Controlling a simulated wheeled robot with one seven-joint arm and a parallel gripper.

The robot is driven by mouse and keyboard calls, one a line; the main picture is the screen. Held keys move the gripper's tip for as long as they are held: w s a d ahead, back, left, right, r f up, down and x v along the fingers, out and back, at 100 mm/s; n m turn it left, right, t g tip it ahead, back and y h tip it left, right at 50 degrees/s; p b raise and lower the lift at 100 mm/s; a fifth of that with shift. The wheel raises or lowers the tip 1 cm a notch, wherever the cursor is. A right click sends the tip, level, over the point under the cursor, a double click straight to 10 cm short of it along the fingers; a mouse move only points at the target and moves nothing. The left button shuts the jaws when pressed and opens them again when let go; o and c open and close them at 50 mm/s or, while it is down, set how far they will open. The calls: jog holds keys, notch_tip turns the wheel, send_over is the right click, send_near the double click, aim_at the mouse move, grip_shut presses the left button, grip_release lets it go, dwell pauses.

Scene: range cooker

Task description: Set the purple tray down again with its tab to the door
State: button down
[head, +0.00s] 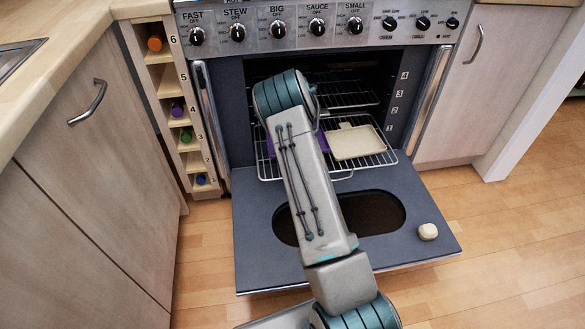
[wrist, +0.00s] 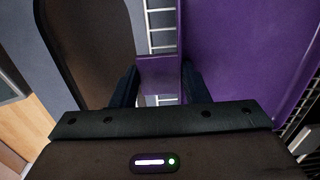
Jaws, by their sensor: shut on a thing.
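The purple tray (wrist: 240,55) fills the right of the wrist view, and its tab (wrist: 158,72) sticks out on the side towards the open oven door. My gripper (wrist: 157,84) is shut on that tab, one dark finger on each side. In the head view only small parts of the purple tray (head: 323,143) show beside my arm, over the left part of the pulled-out wire rack (head: 377,163). My arm hides the gripper and most of the tray there. I cannot tell whether the tray touches the rack.
A cream tray (head: 355,142) lies on the right of the same rack. Another rack (head: 345,97) sits higher in the oven. A numbered cubby column (head: 166,88) stands at the left.

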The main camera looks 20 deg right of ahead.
jog(key=a+f, duration=0.1)
jog(key=w+a+f, duration=0.1)
jog(key=shift+w+a+b, duration=0.2)
jog(key=shift+a+b, duration=0.1)
jog(key=shift+b, duration=0.05)
jog(key=shift+f+b, duration=0.9)
jog(key=shift+f, duration=1)
jog(key=shift+f, duration=0.1)
jog(key=c, duration=0.8)
grip_release()
